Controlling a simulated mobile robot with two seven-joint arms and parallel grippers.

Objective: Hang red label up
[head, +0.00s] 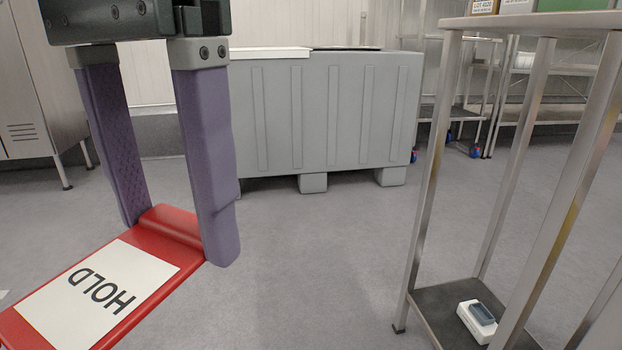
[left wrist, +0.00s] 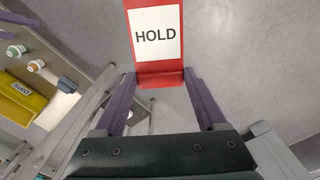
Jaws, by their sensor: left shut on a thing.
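A red label (head: 170,224) with a white panel reading "HOLD" is in the lower left of the head view. My left gripper (head: 180,235) is shut on the label's raised end, one purple finger on each side. The label reaches from the fingers toward the lower left, clear of any surface that I can see. In the left wrist view the label (left wrist: 158,75) extends upward from between the fingertips (left wrist: 160,85), with "HOLD" upright.
A metal stand (head: 430,190) is at the right, with a white device (head: 477,322) on its lower shelf. A large grey bin (head: 275,125) stands behind. Open floor (head: 310,250) lies between.

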